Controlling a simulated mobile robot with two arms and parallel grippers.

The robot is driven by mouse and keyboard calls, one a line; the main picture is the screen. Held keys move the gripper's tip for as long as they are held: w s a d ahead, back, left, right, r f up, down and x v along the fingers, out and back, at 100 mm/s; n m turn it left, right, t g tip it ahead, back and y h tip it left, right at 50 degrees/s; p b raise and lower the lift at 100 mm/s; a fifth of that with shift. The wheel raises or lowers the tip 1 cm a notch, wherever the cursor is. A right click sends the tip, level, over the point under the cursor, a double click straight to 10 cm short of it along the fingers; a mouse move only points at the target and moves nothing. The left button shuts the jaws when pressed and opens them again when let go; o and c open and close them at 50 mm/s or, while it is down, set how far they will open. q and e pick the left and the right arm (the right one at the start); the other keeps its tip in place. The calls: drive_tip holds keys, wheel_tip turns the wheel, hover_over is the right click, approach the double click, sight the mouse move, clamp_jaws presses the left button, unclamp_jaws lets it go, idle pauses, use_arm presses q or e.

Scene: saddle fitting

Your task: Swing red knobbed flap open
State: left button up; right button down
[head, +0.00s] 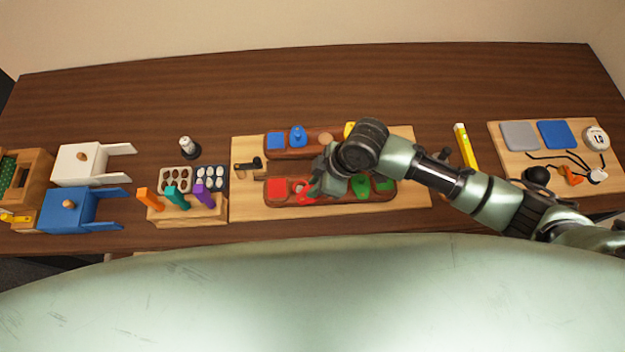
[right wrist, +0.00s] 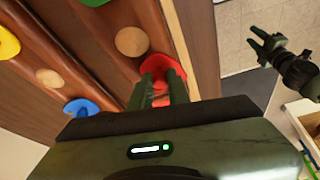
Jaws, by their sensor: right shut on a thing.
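The red knobbed flap (head: 305,190) is a small round red piece on the near brown strip of the wooden board, right of a red square. In the right wrist view the red flap (right wrist: 155,69) lies at my fingertips and is partly covered by them. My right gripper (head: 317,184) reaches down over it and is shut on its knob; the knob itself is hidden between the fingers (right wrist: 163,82). My left gripper (right wrist: 262,38) is off to the right in the right wrist view, with its fingers apart and empty.
Green pieces (head: 361,183) are close right of my right gripper on the same strip. The far strip holds a blue knobbed piece (head: 298,136) and a yellow one (head: 349,130). The table behind the board is clear.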

drive_tip(key=m, duration=0.1)
drive_tip(key=s+m+t, duration=0.1)
drive_tip(key=m, duration=0.2)
drive_tip(key=shift+s+d+m+t+h, duration=0.1)
drive_tip(key=shift+s+m+t+h, duration=0.45)
drive_tip(key=shift+m, duration=0.6)
drive_tip(key=shift+s+m+t+h, duration=0.2)
drive_tip(key=shift+m+h, duration=0.1)
drive_tip(key=shift+m, duration=0.5)
drive_tip(key=shift+s+m+t+h, duration=0.25)
drive_tip(key=shift+m, duration=0.6)
drive_tip(key=c, duration=1.4)
unclamp_jaws()
drive_tip(key=shift+o, duration=0.2)
drive_tip(key=b+v, duration=0.1)
drive_tip(key=v, duration=0.6)
drive_tip(key=shift+s+r, duration=0.15)
drive_tip(key=shift+r, duration=0.2)
